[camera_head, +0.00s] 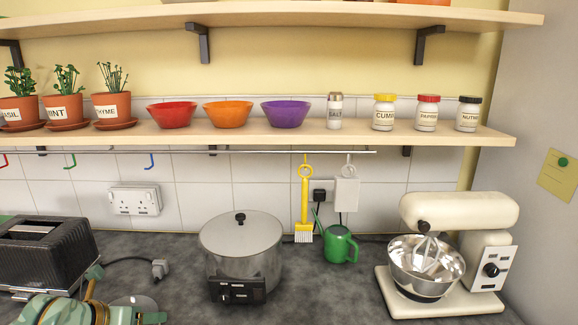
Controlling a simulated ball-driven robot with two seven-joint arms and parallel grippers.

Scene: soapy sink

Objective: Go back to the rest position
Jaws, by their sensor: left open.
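My left gripper (126,295), green and brass-coloured, shows at the bottom left edge, in front of the black toaster and low over the dark counter. Its jaws are open, and I see nothing held between them. The rest of that arm is mostly cut off by the picture's lower edge. My right gripper is not in view.
A black toaster (45,250) stands close behind my left gripper, with a loose plug (160,268) to its right. A steel pot (241,255), green watering can (340,245) and cream mixer (460,225) stand farther right. The shelf (250,137) holds bowls, jars and herb pots.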

